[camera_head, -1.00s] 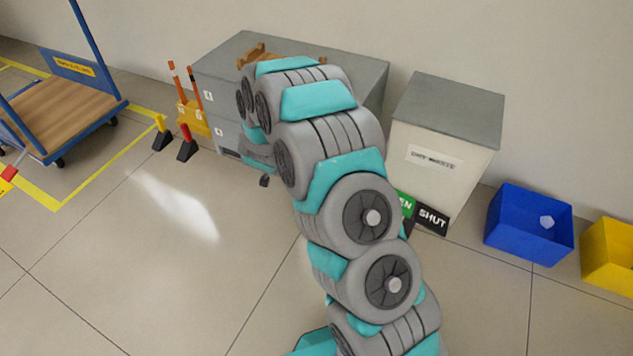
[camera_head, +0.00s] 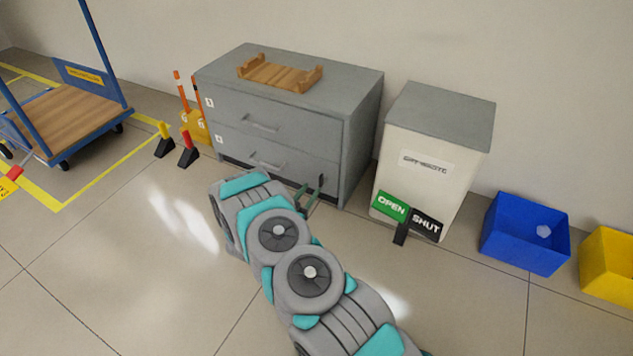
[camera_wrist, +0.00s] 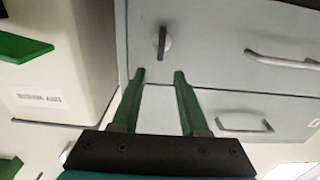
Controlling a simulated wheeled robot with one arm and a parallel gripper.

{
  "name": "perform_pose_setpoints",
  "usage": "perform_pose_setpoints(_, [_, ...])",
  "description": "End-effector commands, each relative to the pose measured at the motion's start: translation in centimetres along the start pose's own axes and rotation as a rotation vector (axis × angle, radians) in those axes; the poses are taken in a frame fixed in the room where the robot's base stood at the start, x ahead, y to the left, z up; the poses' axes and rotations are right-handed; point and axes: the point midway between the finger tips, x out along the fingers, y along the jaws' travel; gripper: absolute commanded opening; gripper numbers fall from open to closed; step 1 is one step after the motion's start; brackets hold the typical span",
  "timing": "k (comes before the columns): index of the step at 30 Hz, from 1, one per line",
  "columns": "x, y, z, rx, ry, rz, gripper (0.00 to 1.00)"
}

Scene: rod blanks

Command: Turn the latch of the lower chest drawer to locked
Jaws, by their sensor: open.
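The grey chest (camera_head: 330,135) stands against the wall with an upper drawer and a lower drawer (camera_head: 240,150), each with a bar handle. A dark latch (camera_head: 321,181) sits at the right end of the lower drawer. In the wrist view, which looks upside down, the latch (camera_wrist: 162,41) is a dark bar on a pale round base, roughly upright in the picture. My gripper (camera_head: 309,197) is open and empty in front of it. In the wrist view its green fingers (camera_wrist: 159,76) are spread, tips just short of the latch in the picture. Contact does not show.
A wooden cradle (camera_head: 280,75) lies on the chest. A white cabinet (camera_head: 432,142) with OPEN (camera_head: 390,206) and SHUT (camera_head: 425,223) plates stands to the right, then a blue bin (camera_head: 524,250) and yellow bin (camera_head: 610,270). Small posts (camera_head: 188,150) and a trolley (camera_head: 65,120) are left.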

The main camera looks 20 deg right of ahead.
Motion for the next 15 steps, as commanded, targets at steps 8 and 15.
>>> perform_pose_setpoints(8, [4.0, 0.2, 0.1, 0.001, -0.004, 0.003, 0.44])
perform_pose_setpoints(15, [6.6, 0.0, 0.1, 0.002, -0.004, 0.001, 0.44])
